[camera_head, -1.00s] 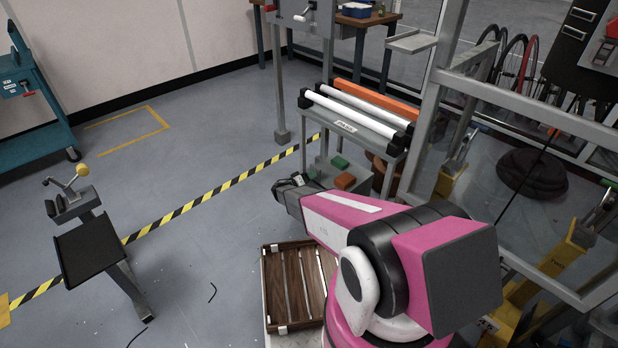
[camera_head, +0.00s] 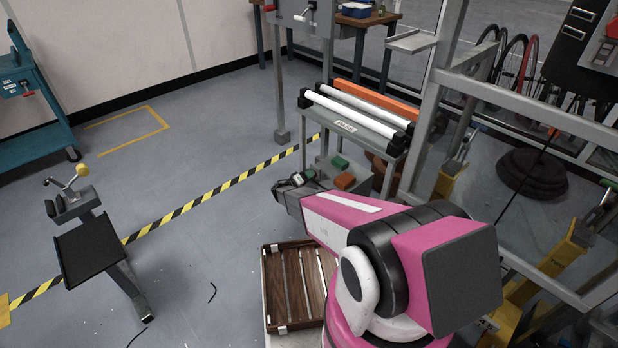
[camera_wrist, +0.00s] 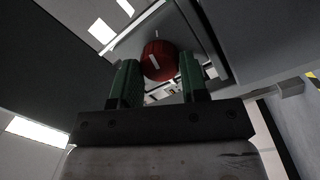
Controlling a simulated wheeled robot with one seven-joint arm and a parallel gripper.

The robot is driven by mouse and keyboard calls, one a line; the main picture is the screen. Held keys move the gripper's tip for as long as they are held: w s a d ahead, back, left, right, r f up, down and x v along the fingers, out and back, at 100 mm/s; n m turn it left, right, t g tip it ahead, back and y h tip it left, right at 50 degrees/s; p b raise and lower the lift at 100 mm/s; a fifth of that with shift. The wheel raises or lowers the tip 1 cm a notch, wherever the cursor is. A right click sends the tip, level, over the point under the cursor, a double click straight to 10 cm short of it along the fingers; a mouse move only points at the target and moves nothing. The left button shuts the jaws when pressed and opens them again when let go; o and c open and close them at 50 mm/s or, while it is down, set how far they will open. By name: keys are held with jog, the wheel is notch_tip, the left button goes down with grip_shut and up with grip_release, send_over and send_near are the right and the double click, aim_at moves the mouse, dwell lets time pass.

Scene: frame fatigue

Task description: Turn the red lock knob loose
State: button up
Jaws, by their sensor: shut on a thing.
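The red lock knob (camera_wrist: 163,64) is round with a pale mark on its face, in the upper middle of the wrist view. My gripper (camera_wrist: 159,70) has its two green fingers on either side of the knob and is shut on it. A grey plate edge and dark panels lie around the knob. In the head view my gripper (camera_head: 297,181) is beyond the pink arm, and the knob cannot be made out there.
A small table with white and orange bars (camera_head: 365,110) stands just beyond my gripper. A wooden slatted crate (camera_head: 287,315) lies below the arm. A grey metal frame (camera_head: 520,112) is at the right. A black stand (camera_head: 90,249) is at the left, with open floor between.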

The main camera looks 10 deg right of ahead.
jog(key=shift+s+f+n+t+y, duration=0.15)
jog(key=shift+n+t, duration=0.2)
jog(key=shift+n, duration=3.4)
jog(key=shift+w+r+n+t+y, duration=0.1)
jog(key=shift+n+t, duration=0.3)
jog(key=shift+n, duration=3.3)
jog(key=shift+s+f+n+t+y, duration=0.15)
jog(key=shift+n+t, duration=0.2)
jog(key=shift+n, duration=3.4)
jog(key=o, duration=0.9)
jog(key=v, duration=1)
jog(key=shift+s+a, duration=0.25)
